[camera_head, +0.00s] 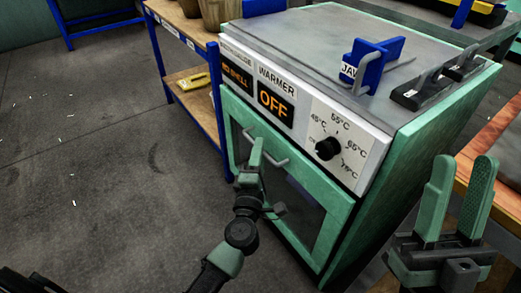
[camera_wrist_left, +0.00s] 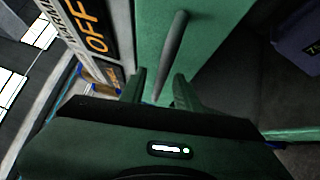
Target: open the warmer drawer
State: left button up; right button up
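The warmer (camera_head: 345,215) is a green cabinet with a light front panel showing "OFF" and a black temperature knob (camera_head: 328,149). Its green drawer front (camera_head: 325,225) has a dark window and looks closed. A grey bar handle (camera_head: 275,161) crosses the top of the drawer front; it also shows in the left wrist view (camera_wrist_left: 172,52). My left gripper (camera_head: 257,146) is at the handle. In the left wrist view its fingers (camera_wrist_left: 158,92) are apart, with the bar's near end between them; contact cannot be told. My right gripper (camera_head: 464,170) is open and empty at the right.
Blue tools (camera_head: 368,68) and black-based handles (camera_head: 425,90) lie on the warmer's top. A blue-framed shelf (camera_head: 185,85) with pots and a yellow item stands behind left. A wooden table (camera_head: 495,160) is at right.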

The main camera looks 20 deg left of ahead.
pick_arm(q)
jog(key=shift+w+r, duration=0.1)
jog(key=shift+w, duration=0.3)
grip_shut()
dwell(1.2)
